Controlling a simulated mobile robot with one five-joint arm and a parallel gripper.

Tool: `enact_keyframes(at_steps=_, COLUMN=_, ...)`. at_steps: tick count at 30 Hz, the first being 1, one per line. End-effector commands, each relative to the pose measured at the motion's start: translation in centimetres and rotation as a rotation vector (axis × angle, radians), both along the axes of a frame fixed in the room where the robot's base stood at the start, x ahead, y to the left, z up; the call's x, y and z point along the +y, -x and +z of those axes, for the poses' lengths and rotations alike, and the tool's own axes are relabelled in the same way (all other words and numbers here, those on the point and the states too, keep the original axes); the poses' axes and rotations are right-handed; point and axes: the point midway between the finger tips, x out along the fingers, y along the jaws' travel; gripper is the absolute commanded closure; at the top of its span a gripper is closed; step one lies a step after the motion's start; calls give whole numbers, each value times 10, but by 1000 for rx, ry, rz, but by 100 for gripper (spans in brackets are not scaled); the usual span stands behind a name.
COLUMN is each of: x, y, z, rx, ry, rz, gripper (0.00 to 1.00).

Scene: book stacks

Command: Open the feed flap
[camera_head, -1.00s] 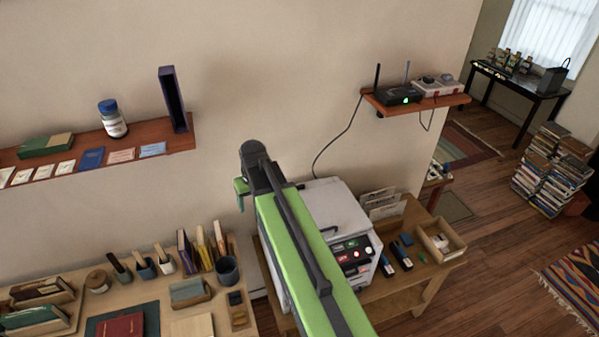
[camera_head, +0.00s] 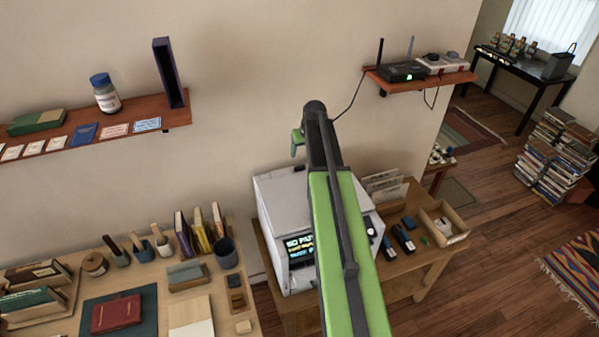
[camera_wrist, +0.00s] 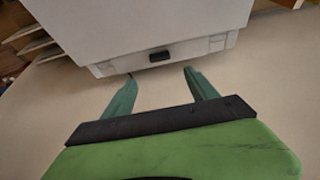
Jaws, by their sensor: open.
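The white printer-like machine (camera_head: 283,205) stands on a wooden table against the wall. My arm crosses in front of it and hides much of its top and its buttons. In the wrist view the machine's pale body (camera_wrist: 140,25) fills the top, with a small black tab (camera_wrist: 159,56) on its lower pale strip. I cannot tell for sure that this strip is the feed flap. My gripper (camera_wrist: 160,76) is open and empty, its two green fingers pointing toward the tab and apart from it. In the head view my gripper (camera_head: 297,143) is above the machine's back, near the wall.
A shelf with a router (camera_head: 402,73) is on the wall to the right. A paper rack (camera_head: 385,186) and an open wooden box (camera_head: 442,222) stand right of the machine. A desk with books and cups (camera_head: 226,254) is at left. A cable hangs along the wall.

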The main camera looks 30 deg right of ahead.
Motion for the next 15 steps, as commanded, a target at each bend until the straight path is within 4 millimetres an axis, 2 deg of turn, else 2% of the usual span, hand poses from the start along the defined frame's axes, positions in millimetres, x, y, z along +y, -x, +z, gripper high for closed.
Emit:
enact_keyframes(at_steps=1, x=-2, y=-6, z=-23, rx=0, ry=0, rz=0, gripper=33)
enact_keyframes(at_steps=3, x=-3, y=-12, z=-38, rx=0, ry=0, rz=0, gripper=33)
enact_keyframes(at_steps=12, x=-10, y=-36, z=-99, rx=0, ry=0, rz=-1, gripper=33)
enact_keyframes(at_steps=15, x=-12, y=-43, z=-113, rx=0, ry=0, rz=-2, gripper=33)
